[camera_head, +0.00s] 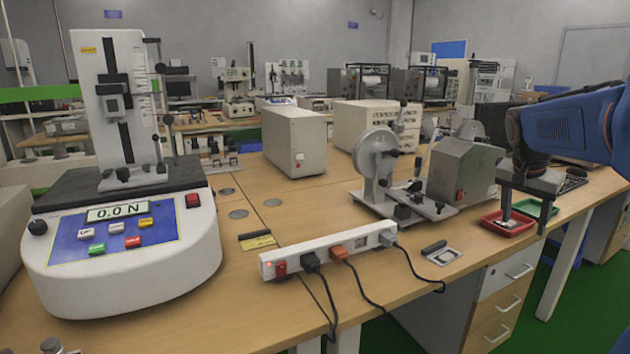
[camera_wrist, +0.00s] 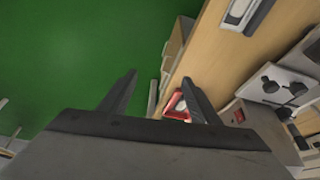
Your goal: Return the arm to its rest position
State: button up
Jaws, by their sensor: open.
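My gripper (camera_head: 524,212) is at the right of the head view, at the end of my blue arm, with its fingers pointing down. One finger is over or in front of the red tray (camera_head: 507,223), and the other is farther right, near the table edge. The red tray also shows there (camera_wrist: 178,106), partly hidden by the right finger. I cannot tell how high the fingertips are above the table.
A green tray (camera_head: 537,207) lies behind the red one. A metal test machine (camera_head: 462,172) stands left of my gripper. A power strip (camera_head: 328,251) with cables and a force tester (camera_head: 122,256) are farther left. Green floor (camera_wrist: 75,55) lies beyond the table edge.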

jog(key=s+a+f+n+t+y, duration=0.1)
jog(key=s+a+f+n, duration=0.15)
jog(key=s+a, duration=0.4)
jog(key=s+a+f+n+t+y, duration=0.1)
jog(key=s+a+n, duration=0.25)
jog(key=a, duration=0.55)
jog(key=s+a+f+n+y, duration=0.1)
jog(key=s+a+f+n, duration=0.5)
jog(key=s+a+f, duration=0.4)
jog(key=s+a, duration=0.1)
jog(key=s, duration=0.2)
jog(key=shift+s+f+t+y, duration=0.25)
jog(key=shift+s+t+y, duration=0.05)
jog(key=shift+s+y, duration=0.1)
